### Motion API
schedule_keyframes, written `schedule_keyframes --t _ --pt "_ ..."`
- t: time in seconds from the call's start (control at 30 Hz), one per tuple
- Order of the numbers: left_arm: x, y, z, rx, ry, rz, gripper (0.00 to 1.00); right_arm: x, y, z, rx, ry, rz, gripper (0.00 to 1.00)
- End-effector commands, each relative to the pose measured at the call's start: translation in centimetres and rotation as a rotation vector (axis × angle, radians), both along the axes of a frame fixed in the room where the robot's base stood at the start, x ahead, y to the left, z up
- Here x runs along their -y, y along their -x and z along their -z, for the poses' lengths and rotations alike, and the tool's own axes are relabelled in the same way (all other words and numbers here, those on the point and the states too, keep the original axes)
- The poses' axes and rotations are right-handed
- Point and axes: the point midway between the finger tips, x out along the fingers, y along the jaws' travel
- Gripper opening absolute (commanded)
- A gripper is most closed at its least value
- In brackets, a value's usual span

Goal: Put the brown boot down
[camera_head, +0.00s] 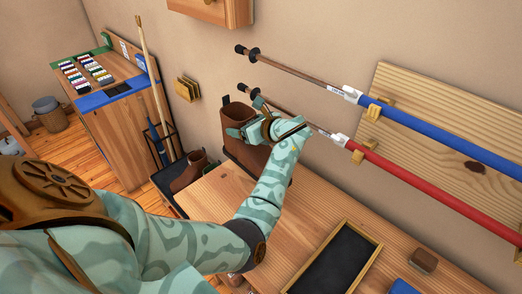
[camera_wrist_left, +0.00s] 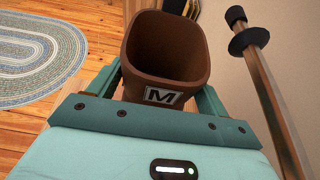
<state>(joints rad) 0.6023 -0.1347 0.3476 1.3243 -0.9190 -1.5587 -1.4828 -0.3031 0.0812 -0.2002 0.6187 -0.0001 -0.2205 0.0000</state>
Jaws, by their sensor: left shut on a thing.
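The brown boot (camera_head: 237,112) is upright at the far left end of the wooden bench (camera_head: 212,192), near the wall. I cannot tell whether its sole touches the bench. My left gripper (camera_head: 256,126) is shut on the boot's shaft. In the left wrist view the boot's open top (camera_wrist_left: 165,50) and its "M" label (camera_wrist_left: 163,96) show between the two fingers. My forearm and gripper hide part of the boot in the head view. A second brown boot (camera_head: 188,172) stands on a dark tray (camera_head: 167,180) left of the bench. My right gripper is out of view.
A black framed tray (camera_head: 334,262), a small brown block (camera_head: 423,261) and a blue item lie on the bench.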

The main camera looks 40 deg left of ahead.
Motion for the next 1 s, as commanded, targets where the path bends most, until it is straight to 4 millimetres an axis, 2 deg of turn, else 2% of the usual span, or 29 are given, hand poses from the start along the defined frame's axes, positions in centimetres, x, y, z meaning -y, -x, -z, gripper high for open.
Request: schedule_keyframes --t 0.03,0.2,0.53,0.77,1.0 --pt "0.5 -0.4 1.3 -0.005 0.001 0.0 0.16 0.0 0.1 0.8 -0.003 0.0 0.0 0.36" --pt "2.0 -1.6 3.5 -0.004 -0.001 0.0 0.16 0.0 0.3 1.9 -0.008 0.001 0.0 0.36" --pt "3.2 -2.5 5.2 -0.002 -0.001 0.0 0.16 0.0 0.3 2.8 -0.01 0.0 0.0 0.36" --pt "3.4 -2.6 8.3 -0.005 -0.002 -0.001 0.16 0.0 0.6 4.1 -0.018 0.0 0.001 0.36" --pt "3.4 -2.6 8.4 -0.002 -0.002 -0.001 0.16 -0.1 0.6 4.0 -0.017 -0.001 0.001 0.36"
